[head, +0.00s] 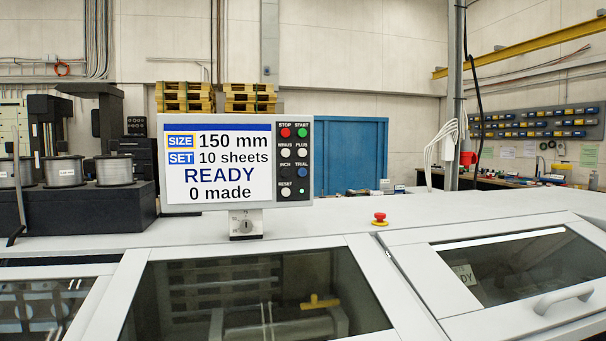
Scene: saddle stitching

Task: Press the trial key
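The control panel (160,208) stands upright on the white machine, left of centre in the head view. Its screen (218,168) reads SIZE 150 mm, SET 10 sheets, READY, 0 made. A black key strip is on its right side. The trial key (302,173) is the blue button in the right column, under the label TRIAL. Around it are the red STOP key (285,132), the green START key (302,132), the white PLUS key (302,152), the black INCH key (285,173) and the white RESET key (285,192). My gripper is not in view.
A red emergency button (379,217) stands on the machine top (335,220), right of the panel. Wire spools (64,171) stand on a black block at the left. A windowed cover with a handle (563,300) is at the right. The space before the panel looks clear.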

